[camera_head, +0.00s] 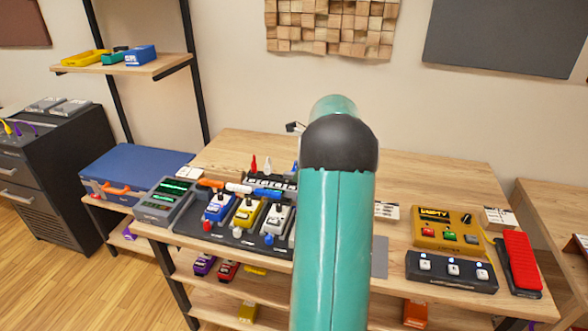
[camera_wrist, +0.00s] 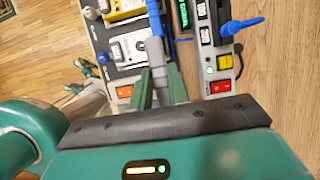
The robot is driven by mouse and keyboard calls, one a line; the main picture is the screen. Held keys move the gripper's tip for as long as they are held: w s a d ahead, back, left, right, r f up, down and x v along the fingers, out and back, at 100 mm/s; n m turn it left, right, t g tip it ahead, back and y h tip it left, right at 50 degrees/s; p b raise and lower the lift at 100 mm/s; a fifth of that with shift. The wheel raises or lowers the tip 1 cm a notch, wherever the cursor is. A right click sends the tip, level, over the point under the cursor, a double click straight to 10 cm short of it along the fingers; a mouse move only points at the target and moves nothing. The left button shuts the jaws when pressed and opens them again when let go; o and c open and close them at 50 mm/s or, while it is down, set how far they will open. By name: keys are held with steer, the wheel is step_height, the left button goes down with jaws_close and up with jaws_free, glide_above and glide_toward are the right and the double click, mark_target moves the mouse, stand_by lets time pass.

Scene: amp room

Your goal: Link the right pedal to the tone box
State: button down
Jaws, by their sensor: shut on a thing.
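In the head view my arm hides the gripper. I cannot tell for sure which unit is the tone box.
A grey unit with green displays (camera_head: 165,200) stands left of the pedals. A yellow box (camera_head: 445,228), a black footswitch (camera_head: 450,270) and a red treadle pedal (camera_head: 521,260) are at the right. Orange, white and blue leads lie behind the pedals. The table's back right is clear.

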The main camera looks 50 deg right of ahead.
steer(key=shift+w+f, duration=0.1)
steer(key=shift+f, duration=0.3)
steer(key=shift+s+d+f, duration=0.1)
steer(key=shift+s+f, duration=0.1)
steer(key=shift+f, duration=2.9)
steer(key=shift+w+f, duration=0.1)
steer(key=shift+w, duration=0.05)
steer(key=shift+f, duration=0.9)
steer(key=c, duration=0.9)
jaws_free()
